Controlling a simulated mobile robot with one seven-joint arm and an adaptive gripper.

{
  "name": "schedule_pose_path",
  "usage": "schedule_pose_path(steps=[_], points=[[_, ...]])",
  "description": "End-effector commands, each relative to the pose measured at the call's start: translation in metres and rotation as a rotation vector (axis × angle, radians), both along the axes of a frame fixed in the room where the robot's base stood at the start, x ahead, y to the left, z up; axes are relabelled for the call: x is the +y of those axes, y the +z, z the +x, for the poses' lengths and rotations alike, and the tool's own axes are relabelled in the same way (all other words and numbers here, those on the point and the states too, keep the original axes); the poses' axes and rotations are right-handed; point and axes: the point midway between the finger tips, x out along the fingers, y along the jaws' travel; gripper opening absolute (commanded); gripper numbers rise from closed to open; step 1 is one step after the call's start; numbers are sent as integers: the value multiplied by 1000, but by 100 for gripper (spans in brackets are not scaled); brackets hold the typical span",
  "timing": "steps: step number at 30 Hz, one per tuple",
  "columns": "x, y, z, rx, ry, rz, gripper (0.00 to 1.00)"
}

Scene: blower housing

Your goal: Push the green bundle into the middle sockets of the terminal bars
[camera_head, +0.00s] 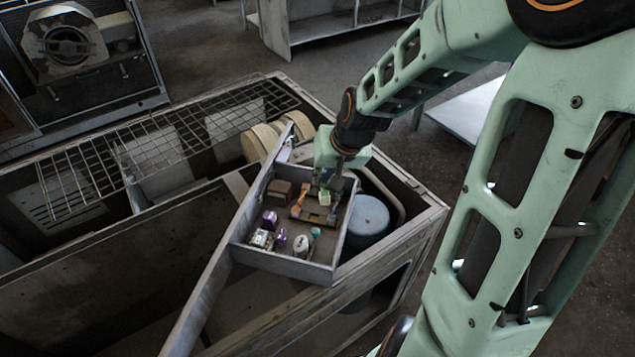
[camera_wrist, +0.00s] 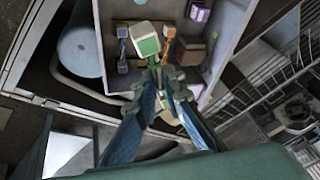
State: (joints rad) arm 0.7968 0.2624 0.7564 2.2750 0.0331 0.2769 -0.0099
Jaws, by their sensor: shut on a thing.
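The green bundle (camera_head: 325,197) shows a pale block with a green face. It is large in the wrist view (camera_wrist: 147,43), where it hides what lies directly beyond it. My gripper (camera_head: 323,182) is shut on the green bundle, with its fingertips (camera_wrist: 163,78) close together at its near end. An orange bundle (camera_head: 298,207) lies to its left in the head view, and a blue one (camera_head: 334,213) to its right. A dark brown terminal bar (camera_head: 315,219) runs near them. I cannot tell whether the green bundle touches the sockets.
A grey open box (camera_head: 288,264) holds these parts, plus a brown block (camera_head: 280,191), purple pieces (camera_head: 270,219) and small pale pieces (camera_head: 301,245). Its walls stand around my gripper. A blue-grey cylinder (camera_head: 368,217) is right of the box, a wire rack (camera_head: 150,140) to the left.

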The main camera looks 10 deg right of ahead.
Motion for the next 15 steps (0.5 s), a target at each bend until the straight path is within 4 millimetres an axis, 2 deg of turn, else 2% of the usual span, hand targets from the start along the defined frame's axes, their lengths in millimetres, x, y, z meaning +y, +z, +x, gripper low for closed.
schedule_pose_path(steps=[1, 15], points=[[3, -8, 3, 0, -11, -1, 0], [2, -62, 33, 0, -207, 0, 0]])
